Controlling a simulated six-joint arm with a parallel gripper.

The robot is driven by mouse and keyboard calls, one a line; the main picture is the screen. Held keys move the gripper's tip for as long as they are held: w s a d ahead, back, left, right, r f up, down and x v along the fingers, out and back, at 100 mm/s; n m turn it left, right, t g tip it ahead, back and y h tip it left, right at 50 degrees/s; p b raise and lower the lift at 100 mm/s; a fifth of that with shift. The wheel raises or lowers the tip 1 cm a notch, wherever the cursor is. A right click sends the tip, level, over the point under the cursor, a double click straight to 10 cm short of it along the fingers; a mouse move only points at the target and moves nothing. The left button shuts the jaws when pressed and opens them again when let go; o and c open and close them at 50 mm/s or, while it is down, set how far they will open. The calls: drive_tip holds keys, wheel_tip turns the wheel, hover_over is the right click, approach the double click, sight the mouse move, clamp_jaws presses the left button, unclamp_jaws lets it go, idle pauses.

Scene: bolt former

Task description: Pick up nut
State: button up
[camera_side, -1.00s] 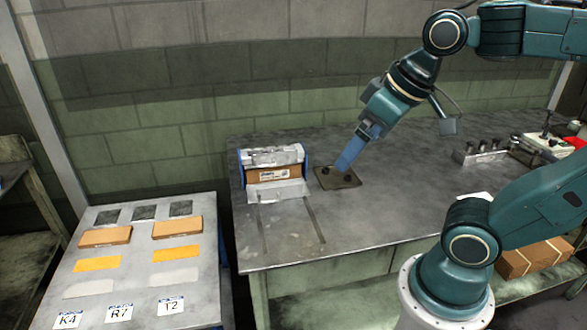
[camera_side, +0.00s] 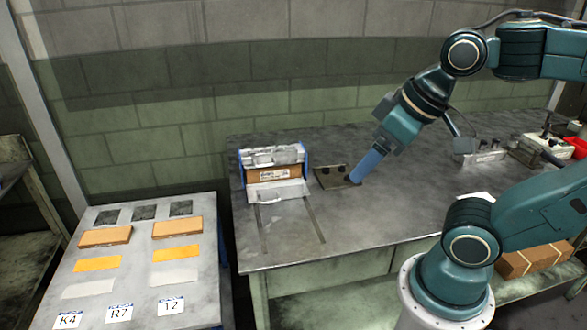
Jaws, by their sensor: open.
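My gripper (camera_side: 356,178) has blue fingers that point down and to the left. Its tips are at the right edge of a dark square plate (camera_side: 330,183) on the grey workbench. I cannot tell whether the tips touch the plate or the bench. Small dark pieces (camera_side: 325,170) stand on the plate, too small to name. I cannot pick out a nut for certain. The gap between the fingers is too small to see from here.
A fixture with a cardboard box (camera_side: 273,175) stands on the workbench (camera_side: 385,215) left of the plate. A metal rack (camera_side: 484,157) is at the right, near a red bin (camera_side: 578,148). A side table (camera_side: 135,275) with labelled spots is at left. The bench front is clear.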

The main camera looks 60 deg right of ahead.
drive_tip(key=c, duration=0.9)
drive_tip(key=shift+w, duration=0.1)
drive_tip(key=w+d+n+g+y, duration=0.15)
drive_tip(key=w+d+n, duration=0.35)
drive_tip(key=w+d, duration=1.05)
drive_tip(key=w+d+f+n+y, duration=0.1)
drive_tip(key=d+f+n, duration=0.1)
drive_tip(key=d+f, duration=0.65)
drive_tip(key=w+d+f+n+y, duration=0.15)
drive_tip(key=d+f, duration=0.35)
drive_tip(key=d, duration=0.7)
approach(326, 171)
drive_tip(key=shift+w+d+f+n+g+h, duration=0.2)
drive_tip(key=shift+w+f+g+h, duration=0.25)
drive_tip(key=shift+w+f, duration=0.6)
